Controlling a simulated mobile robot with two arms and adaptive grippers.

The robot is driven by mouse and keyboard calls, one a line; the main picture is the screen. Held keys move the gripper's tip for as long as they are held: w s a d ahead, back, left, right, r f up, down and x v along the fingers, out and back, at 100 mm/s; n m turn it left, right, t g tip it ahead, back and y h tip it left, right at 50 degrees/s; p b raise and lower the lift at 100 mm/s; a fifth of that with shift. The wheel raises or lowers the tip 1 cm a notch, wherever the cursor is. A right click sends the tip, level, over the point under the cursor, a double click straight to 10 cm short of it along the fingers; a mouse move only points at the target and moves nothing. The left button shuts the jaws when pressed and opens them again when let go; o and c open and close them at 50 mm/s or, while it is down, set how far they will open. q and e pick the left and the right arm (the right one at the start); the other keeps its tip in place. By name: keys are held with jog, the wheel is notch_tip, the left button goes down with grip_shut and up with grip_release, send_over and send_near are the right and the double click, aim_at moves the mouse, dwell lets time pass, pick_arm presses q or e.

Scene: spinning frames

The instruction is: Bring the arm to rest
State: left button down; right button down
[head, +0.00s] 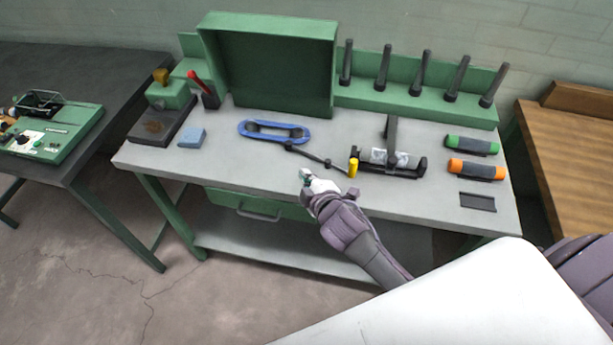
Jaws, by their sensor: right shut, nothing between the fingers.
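My right arm comes in from the lower right. Its gripper (306,176) is over the front edge of the grey workbench (225,165), shut with nothing in it. A dark jointed bar (318,160) lies on the bench just behind the gripper. It runs from the blue oval frame (274,132) towards a yellow cylinder (353,168). I cannot tell whether the gripper touches the bench. My left gripper is not in view.
A dark fixture (390,160) stands right of the gripper. Green (472,146) and orange (477,170) rolls lie at the right. A green box (268,65) and several dark pegs (384,67) line the back. The bench's front left is clear.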

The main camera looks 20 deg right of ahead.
dwell(0.5)
jog(key=s+d+f+m+g, duration=0.15)
jog(key=s+m+g, duration=0.9)
jog(key=s, duration=1.55)
notch_tip(320, 180, down, 29)
jog(key=s+g+b, duration=0.1)
jog(key=s+b, duration=0.1)
jog(key=s+d+f+g+b, duration=0.1)
jog(key=s+d+f, duration=0.1)
jog(key=s+f, duration=1.4)
jog(key=shift+s+d+f+b, duration=0.25)
jog(key=shift+d+f+b, duration=0.1)
jog(key=shift+f, duration=0.3)
